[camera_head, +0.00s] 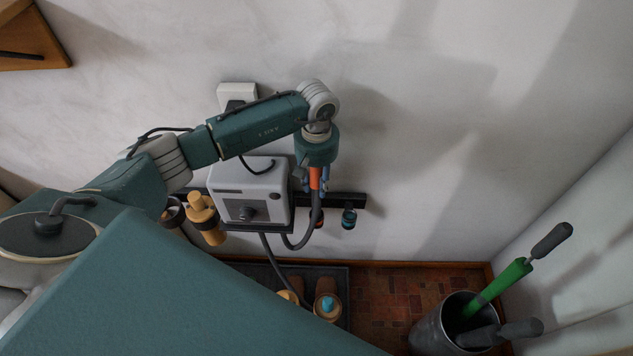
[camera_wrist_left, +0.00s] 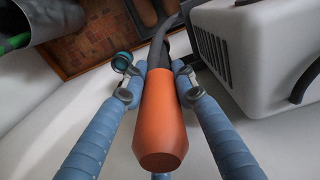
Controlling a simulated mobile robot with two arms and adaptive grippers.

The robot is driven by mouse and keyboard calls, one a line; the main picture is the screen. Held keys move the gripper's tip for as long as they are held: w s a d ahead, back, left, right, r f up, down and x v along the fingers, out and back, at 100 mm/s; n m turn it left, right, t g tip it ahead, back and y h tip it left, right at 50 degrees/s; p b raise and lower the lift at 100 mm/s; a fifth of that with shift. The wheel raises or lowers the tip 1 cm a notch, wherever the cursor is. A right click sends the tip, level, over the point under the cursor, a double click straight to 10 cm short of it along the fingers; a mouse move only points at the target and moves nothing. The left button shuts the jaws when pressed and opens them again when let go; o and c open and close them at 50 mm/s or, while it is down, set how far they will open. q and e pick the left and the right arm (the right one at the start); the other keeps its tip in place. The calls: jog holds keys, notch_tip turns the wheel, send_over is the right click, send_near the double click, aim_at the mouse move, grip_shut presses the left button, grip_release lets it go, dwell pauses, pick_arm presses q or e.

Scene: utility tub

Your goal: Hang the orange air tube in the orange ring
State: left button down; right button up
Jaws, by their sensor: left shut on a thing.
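My left gripper (camera_head: 314,184) is shut on the orange air tube (camera_head: 315,178), in front of the wall rail. In the left wrist view the tube's orange end (camera_wrist_left: 162,125) lies between the blue fingers (camera_wrist_left: 157,90), with its dark hose running away behind it. In the head view the hose (camera_head: 314,222) hangs down and loops back toward the grey box. The orange ring (camera_head: 320,218) shows only in part on the rail, just below the gripper and beside the hose. I cannot tell whether the tube touches it. My right gripper is out of view.
The grey box (camera_head: 255,188) stands close left of the gripper. A teal ring (camera_head: 349,218) is on the rail (camera_head: 345,198) to the right. A tan tube (camera_head: 205,220) hangs left. Below are a dark tray (camera_head: 338,274) and a metal bucket (camera_head: 428,332) with tools.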

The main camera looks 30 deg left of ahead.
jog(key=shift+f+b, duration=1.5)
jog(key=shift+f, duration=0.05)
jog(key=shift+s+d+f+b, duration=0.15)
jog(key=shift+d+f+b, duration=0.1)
jog(key=shift+b, duration=0.1)
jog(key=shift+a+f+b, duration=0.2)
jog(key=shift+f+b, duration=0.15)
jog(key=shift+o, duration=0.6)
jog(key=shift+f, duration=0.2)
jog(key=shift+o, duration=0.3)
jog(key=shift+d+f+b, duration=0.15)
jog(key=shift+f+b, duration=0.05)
jog(key=shift+b, duration=0.1)
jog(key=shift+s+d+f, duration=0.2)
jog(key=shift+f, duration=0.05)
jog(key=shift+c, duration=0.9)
jog(key=shift+b, duration=0.3)
